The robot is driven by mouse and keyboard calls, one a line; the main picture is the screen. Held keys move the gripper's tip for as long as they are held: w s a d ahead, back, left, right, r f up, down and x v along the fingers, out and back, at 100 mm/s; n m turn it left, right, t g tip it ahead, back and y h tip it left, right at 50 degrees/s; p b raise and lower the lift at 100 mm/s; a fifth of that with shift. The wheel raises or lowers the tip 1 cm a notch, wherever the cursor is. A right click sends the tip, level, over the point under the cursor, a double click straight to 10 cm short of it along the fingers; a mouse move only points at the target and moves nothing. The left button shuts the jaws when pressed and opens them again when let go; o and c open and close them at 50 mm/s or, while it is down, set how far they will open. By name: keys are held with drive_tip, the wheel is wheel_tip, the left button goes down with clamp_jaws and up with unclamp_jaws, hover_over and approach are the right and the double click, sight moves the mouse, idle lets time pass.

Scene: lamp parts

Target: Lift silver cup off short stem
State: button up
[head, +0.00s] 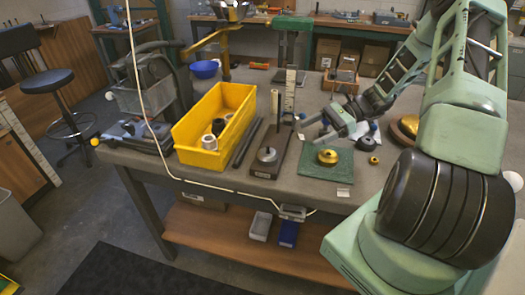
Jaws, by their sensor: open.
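My gripper (316,128) is open above the workbench, behind the green mat, with its fingers pointing left and down. Nothing shows between its fingers. A dark board (262,168) lies left of the mat. On it sits a low round silver-grey piece (267,154) with a thin upright stem near it. The gripper is to the right of this piece and apart from it. I cannot make out a silver cup on a short stem for certain at this size. A pale cup-like part (209,142) and a darker one (218,127) are in the yellow bin (190,158).
The green mat (342,174) holds a brass piece (328,157). Small dark rings (366,144) lie right of it. A ruler-like upright (290,92) stands behind the board.

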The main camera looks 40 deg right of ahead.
sight(274, 152)
drive_tip(key=p+x, duration=0.1)
drive_tip(key=x, duration=0.8)
drive_tip(key=shift+a+p, duration=0.1)
drive_tip(key=shift+p, duration=0.25)
drive_tip(key=shift+w+d+f+p+x, duration=0.1)
drive_tip(key=shift+p+x, duration=0.2)
drive_tip(key=shift+x, duration=0.65)
drive_tip(key=shift+w+d+f+p+x, duration=0.15)
drive_tip(key=shift+p+x, duration=0.1)
drive_tip(key=shift+x, duration=0.7)
drive_tip(key=shift+w+d+f+p+x, duration=0.1)
drive_tip(key=shift+p+x, duration=0.2)
drive_tip(key=shift+x, duration=0.65)
drive_tip(key=c, duration=1.1)
